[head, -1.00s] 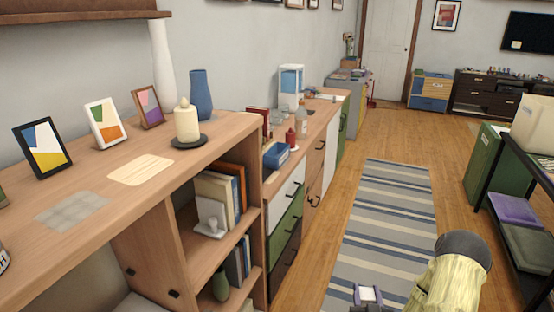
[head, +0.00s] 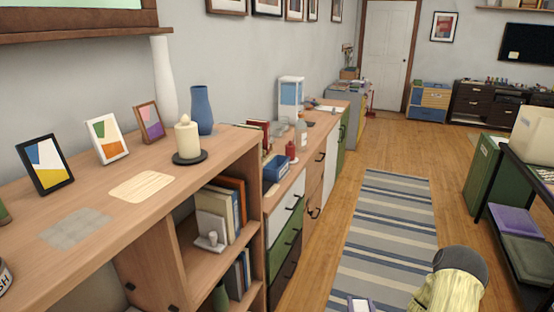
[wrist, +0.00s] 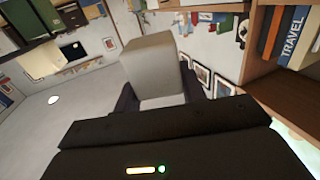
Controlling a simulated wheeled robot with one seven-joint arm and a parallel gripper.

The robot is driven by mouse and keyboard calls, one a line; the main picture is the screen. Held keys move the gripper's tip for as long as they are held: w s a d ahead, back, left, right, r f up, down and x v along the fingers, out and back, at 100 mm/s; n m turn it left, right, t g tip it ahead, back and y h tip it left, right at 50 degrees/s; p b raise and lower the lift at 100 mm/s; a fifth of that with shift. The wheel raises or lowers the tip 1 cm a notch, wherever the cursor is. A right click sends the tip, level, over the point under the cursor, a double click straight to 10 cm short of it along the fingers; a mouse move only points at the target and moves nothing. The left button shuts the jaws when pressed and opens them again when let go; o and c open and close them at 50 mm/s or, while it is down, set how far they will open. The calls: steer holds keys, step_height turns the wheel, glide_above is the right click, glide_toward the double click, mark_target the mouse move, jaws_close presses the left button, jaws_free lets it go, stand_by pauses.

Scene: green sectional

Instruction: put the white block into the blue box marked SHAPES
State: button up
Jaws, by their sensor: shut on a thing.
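The white block (wrist: 152,68) is held between the dark fingers of my gripper (wrist: 158,98) in the wrist view and stands out beyond them. In the head view, only the tip of my gripper (head: 361,304) shows at the bottom edge, with a bit of the pale block in it, over the striped rug. A small blue box (head: 277,168) sits on the lower cabinet beyond the tall shelf, to the left of and well beyond my gripper. No marking on it is readable from here.
A tall wooden shelf unit (head: 110,210) with frames and a candle (head: 187,140) fills the left. The striped rug (head: 385,225) is clear; a black rack (head: 520,215) stands at right.

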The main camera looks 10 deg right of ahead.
steer(key=w+a+r+n+y+p, duration=0.1)
steer(key=w+a+r+y+p, duration=0.1)
steer(key=a+p, duration=0.5)
steer(key=w+a+r+n+y+p, duration=0.1)
steer(key=w+a+r+p, duration=0.3)
steer(key=a+p, duration=0.3)
steer(key=shift+w+a+r+t+y, duration=0.15)
steer(key=shift+r+t+y, duration=0.2)
steer(key=shift+r, duration=0.45)
